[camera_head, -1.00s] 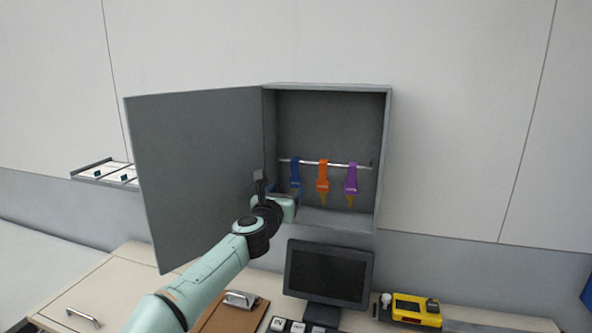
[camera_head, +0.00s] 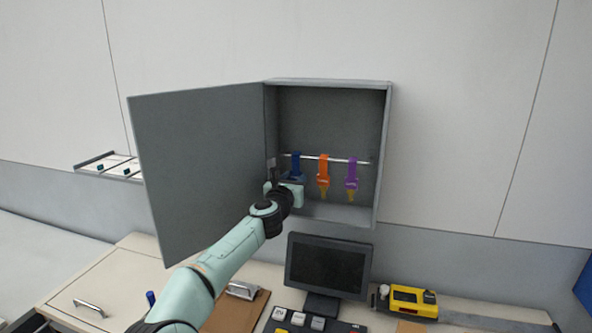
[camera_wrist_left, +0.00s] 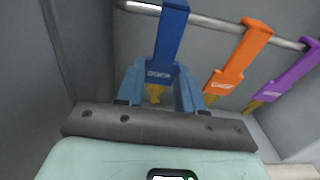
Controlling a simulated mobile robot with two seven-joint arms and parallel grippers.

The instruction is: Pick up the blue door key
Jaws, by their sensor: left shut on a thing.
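The blue door key (camera_head: 296,164) hangs from a metal rail inside the open grey wall cabinet, leftmost of three keys. In the left wrist view the blue key (camera_wrist_left: 171,35) has a lettered lower face and a yellow tip. My left gripper (camera_head: 285,176) reaches into the cabinet. In the wrist view its two blue-grey fingers (camera_wrist_left: 159,84) stand on either side of the key's lower part and are shut on it. The key's loop is still around the rail (camera_head: 338,160). My right gripper is not in view.
An orange key (camera_head: 323,175) and a purple key (camera_head: 351,176) hang to the right on the same rail. The cabinet door (camera_head: 200,165) stands open at left. Below are a monitor (camera_head: 328,266), a yellow device (camera_head: 408,300) and a clipboard (camera_head: 236,312).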

